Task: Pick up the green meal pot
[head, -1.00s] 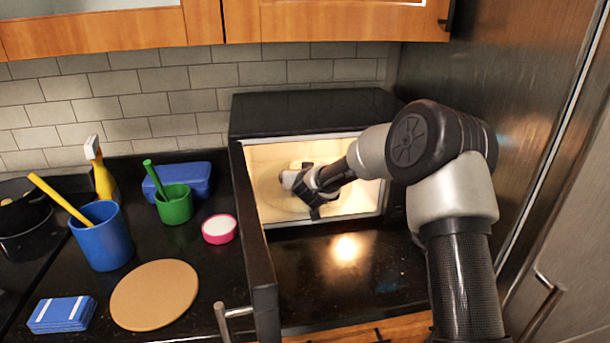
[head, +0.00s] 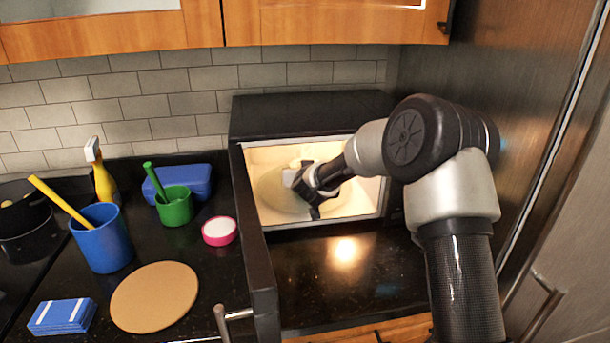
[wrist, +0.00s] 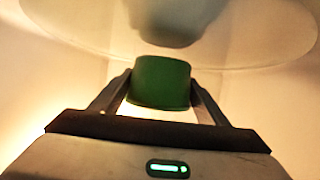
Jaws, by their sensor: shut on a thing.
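The green meal pot (wrist: 161,82) shows in the wrist view as a small, plain green round body between my two fingers. My gripper (head: 300,183) is inside the lit microwave and is shut on the pot, with one finger on each side. In the head view my gripper and wrist hide the pot. A clear round glass plate with a dark shadow on it lies close behind the pot in the wrist view. I cannot tell whether the pot touches the plate.
The microwave (head: 300,115) has its door (head: 258,265) swung open on the left, and its walls are close around my gripper. Left of the door stand a green pot with a handle (head: 175,208), a pink-rimmed dish (head: 219,231), a blue cup (head: 103,240) and a brown round board (head: 154,296).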

